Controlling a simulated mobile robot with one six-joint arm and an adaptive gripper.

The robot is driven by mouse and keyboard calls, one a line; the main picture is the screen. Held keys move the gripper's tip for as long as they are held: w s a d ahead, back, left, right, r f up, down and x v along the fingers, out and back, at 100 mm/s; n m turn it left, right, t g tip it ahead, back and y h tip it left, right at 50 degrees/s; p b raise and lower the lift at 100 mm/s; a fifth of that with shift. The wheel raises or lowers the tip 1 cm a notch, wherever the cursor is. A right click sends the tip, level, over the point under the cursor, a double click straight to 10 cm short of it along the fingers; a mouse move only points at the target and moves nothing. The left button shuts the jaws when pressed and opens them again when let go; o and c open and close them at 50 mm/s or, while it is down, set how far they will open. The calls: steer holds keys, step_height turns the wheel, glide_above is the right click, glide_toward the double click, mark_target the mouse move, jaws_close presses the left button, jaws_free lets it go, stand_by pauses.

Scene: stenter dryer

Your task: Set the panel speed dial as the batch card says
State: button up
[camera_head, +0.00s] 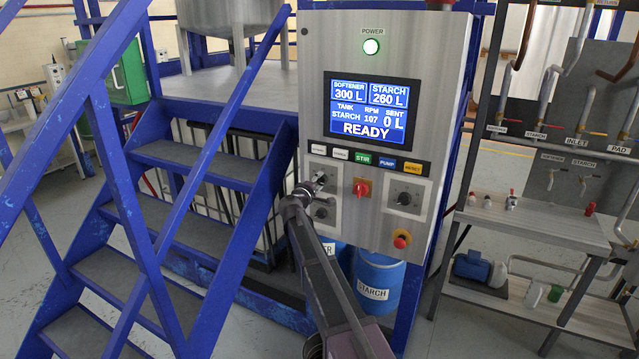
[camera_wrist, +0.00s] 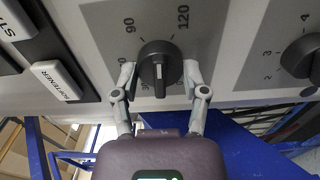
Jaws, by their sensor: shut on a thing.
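The speed dial (camera_wrist: 157,62) is a round black knob on a grey plate marked with 90 and 120 among its numbers. Its pale pointer line points toward the bottom of the wrist picture. My gripper (camera_wrist: 158,78) has a finger on each side of the dial and is shut on it. In the head view, my gripper (camera_head: 309,187) reaches the left side of the control panel (camera_head: 300,100) and partly covers the dial. The screen (camera_head: 369,108) reads RPM 107, tank STARCH, softener 300 L, starch 260 L, sent 0 L, READY. No batch card is readable.
A second dial (camera_wrist: 302,60), numbered 2, 3 and 4, sits close beside the held one. A red switch (camera_head: 362,188), another dial (camera_head: 404,198) and a red stop button (camera_head: 402,239) are to the right. Blue stairs (camera_head: 195,170) stand left of the panel.

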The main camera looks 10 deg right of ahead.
steer(key=m, duration=0.5)
steer(key=shift+d, duration=0.1)
steer(key=shift+m, duration=0.4)
steer(key=o, duration=1.2)
steer(key=shift+c, duration=0.2)
steer(key=shift+s, duration=0.1)
steer(key=v, duration=1.2)
